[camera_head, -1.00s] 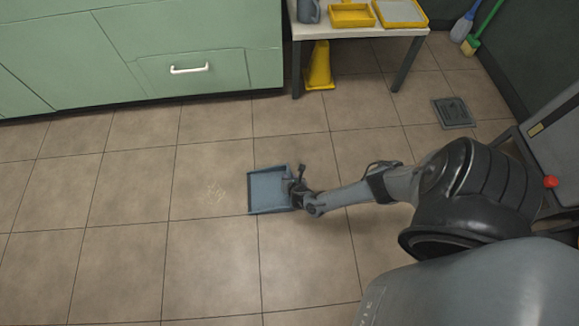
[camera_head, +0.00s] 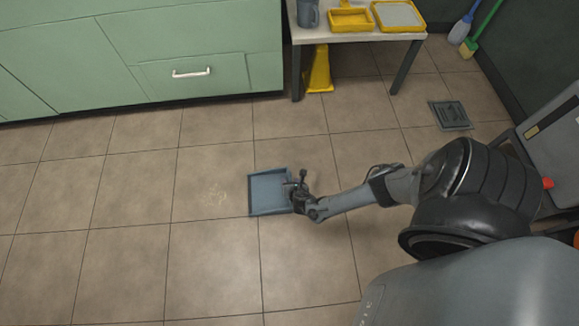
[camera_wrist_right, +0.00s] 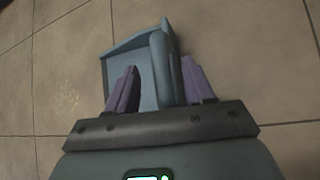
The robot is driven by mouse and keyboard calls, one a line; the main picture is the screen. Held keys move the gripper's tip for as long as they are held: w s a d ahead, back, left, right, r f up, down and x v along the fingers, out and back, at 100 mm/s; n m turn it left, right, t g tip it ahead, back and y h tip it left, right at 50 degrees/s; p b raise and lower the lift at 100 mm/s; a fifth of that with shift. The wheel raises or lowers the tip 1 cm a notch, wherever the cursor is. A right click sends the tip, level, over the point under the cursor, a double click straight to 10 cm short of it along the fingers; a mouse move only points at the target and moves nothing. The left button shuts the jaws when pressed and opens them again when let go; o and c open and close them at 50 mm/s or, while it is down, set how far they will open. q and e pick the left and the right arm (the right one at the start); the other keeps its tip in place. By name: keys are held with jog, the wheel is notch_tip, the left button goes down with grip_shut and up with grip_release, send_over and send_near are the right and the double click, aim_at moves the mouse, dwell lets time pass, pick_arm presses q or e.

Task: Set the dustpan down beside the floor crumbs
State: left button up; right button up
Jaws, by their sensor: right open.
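The blue-grey dustpan (camera_head: 268,191) lies flat on the tiled floor in the head view, its open side facing left. The pale crumbs (camera_head: 214,194) are scattered on the floor just left of it, a short gap away; they also show faintly in the right wrist view (camera_wrist_right: 68,94). My right gripper (camera_head: 293,186) is at the dustpan's right side. In the right wrist view its two purplish fingers (camera_wrist_right: 160,84) are spread on either side of the dustpan's handle (camera_wrist_right: 161,68), with visible room around it. My left gripper is in neither view.
Green cabinets (camera_head: 205,75) line the back. A small table (camera_head: 365,35) with yellow trays stands behind, a yellow cone-like object (camera_head: 319,70) under it. A floor drain (camera_head: 450,114) lies at right. The floor left of the crumbs is clear.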

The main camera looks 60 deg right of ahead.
jog(key=s+a+r+m+g+y+p, duration=0.25)
jog(key=a+r+m, duration=0.35)
jog(key=a+r, duration=0.5)
jog(key=s+a+r+m+g+y+p, duration=0.1)
jog(key=s+a+r+m+y+p, duration=0.4)
jog(key=a, duration=1)
jog(key=d+r+m, duration=0.2)
jog(key=r+m, duration=0.3)
jog(key=r, duration=0.7)
jog(key=s+d+r+m+b, duration=0.1)
jog(key=d+r+m, duration=0.2)
jog(key=r, duration=0.8)
jog(key=m, duration=0.2)
jog(key=shift+d+r+m+h, duration=0.15)
jog(key=shift+r+m+h, duration=0.15)
jog(key=shift+r+h, duration=0.05)
jog(key=shift+s+t, duration=0.1)
jog(key=shift+t, duration=0.15)
